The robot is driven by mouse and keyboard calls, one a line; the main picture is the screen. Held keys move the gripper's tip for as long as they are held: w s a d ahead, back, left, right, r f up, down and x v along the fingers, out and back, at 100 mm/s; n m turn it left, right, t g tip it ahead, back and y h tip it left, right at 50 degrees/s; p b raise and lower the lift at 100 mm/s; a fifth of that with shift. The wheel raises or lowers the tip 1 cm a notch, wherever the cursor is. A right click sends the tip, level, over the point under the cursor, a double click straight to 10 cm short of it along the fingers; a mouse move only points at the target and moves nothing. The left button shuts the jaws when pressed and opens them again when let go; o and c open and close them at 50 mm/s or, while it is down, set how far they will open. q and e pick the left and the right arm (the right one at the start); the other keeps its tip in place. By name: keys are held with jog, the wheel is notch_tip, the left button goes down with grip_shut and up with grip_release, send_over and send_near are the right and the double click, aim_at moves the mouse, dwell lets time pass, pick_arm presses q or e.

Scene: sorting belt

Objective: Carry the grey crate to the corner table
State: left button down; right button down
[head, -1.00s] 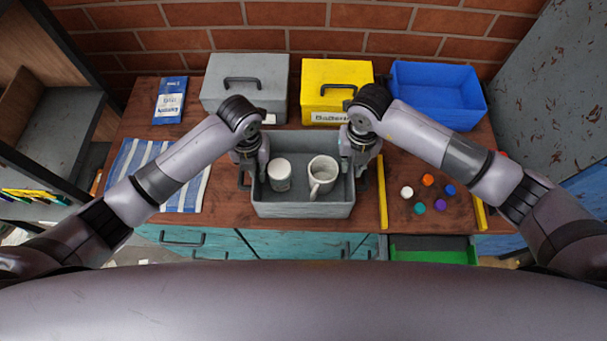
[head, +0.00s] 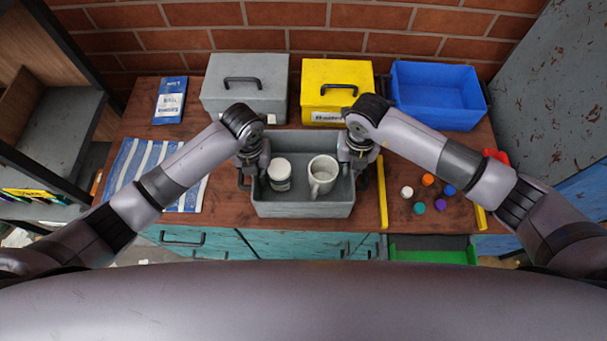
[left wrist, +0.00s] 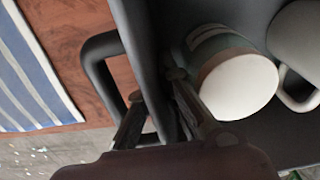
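The grey crate (head: 302,210) stands on the wooden table (head: 115,205), with a white-lidded jar (head: 280,174) and a pale mug (head: 322,172) upright inside. My left gripper (head: 250,178) is at the crate's left wall. In the left wrist view, one finger of the left gripper (left wrist: 155,88) is outside the wall near the handle (left wrist: 97,65) and the other is inside, beside the jar (left wrist: 238,85). Whether they press on the wall is unclear. My right gripper (head: 357,178) is at the right wall; its fingertips are mostly hidden. The corner table cannot be identified.
Behind the crate are a grey lidded box (head: 247,85), a yellow box (head: 335,85) and an open blue bin (head: 440,95). A striped cloth (head: 150,170) lies left. Yellow strips (head: 382,190) and several small coloured pieces (head: 428,180) lie right. A shelf (head: 45,120) stands left.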

pick_arm(q)
jog(key=shift+w+r, duration=0.1)
jog(key=shift+r, duration=0.1)
pick_arm(e)
jog(key=shift+w+r, duration=0.1)
jog(key=shift+r, duration=0.1)
dwell(0.3)
